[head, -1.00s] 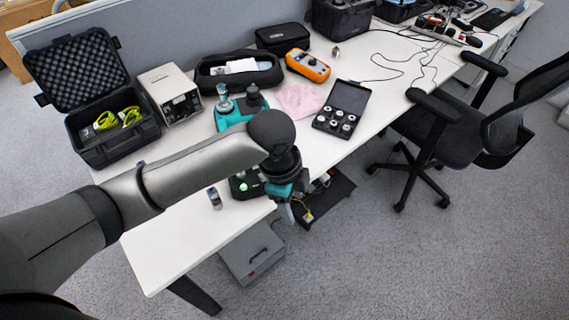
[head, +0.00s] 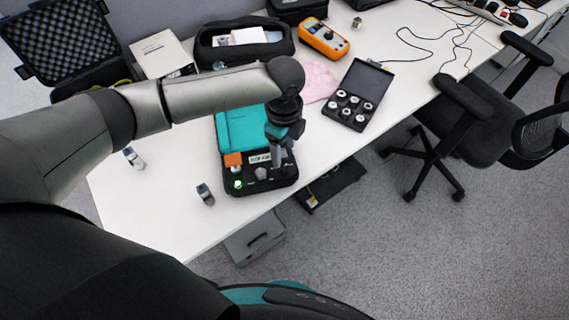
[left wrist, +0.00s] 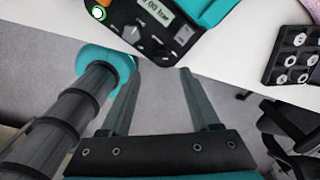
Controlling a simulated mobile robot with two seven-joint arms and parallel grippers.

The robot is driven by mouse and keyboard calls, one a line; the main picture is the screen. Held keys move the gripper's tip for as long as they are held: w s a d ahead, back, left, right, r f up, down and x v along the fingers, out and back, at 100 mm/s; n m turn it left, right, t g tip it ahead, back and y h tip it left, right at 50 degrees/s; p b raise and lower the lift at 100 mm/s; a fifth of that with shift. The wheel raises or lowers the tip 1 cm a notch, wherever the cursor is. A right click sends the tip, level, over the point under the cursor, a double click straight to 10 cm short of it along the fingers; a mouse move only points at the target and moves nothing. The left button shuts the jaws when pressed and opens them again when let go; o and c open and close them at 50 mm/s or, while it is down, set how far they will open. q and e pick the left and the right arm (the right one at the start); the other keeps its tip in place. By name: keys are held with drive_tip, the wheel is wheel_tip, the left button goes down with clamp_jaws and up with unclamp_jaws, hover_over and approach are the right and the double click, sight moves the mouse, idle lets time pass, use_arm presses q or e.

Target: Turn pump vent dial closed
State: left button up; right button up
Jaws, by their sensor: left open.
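The pump (head: 241,130) is a teal unit with a black front panel on the white table. Its panel carries a small display (head: 260,158), a lit green button (head: 238,184) and a grey knob (head: 261,173). I cannot tell which is the vent dial. My left gripper (head: 279,160) points down at the panel's right part, partly covering it. In the left wrist view its fingers (left wrist: 160,70) are apart with nothing between them, below the knobs. My right gripper is not in view.
The white table (head: 150,215) has small metal pieces (head: 205,194) left of the pump. A black case of round weights (head: 358,95), a pink cloth (head: 318,82) and an orange meter (head: 323,38) lie to the right and behind. An office chair (head: 480,120) stands at right.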

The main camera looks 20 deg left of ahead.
sight(284, 167)
use_arm(q)
wheel_tip(284, 167, down, 6)
drive_tip(key=shift+f+b, duration=0.25)
drive_tip(key=shift+b, duration=0.45)
drive_tip(key=shift+f, duration=0.65)
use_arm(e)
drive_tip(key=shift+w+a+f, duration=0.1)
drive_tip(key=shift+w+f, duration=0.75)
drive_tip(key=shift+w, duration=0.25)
use_arm(q)
drive_tip(key=shift+c, duration=0.3)
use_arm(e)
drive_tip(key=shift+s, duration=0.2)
use_arm(q)
clamp_jaws()
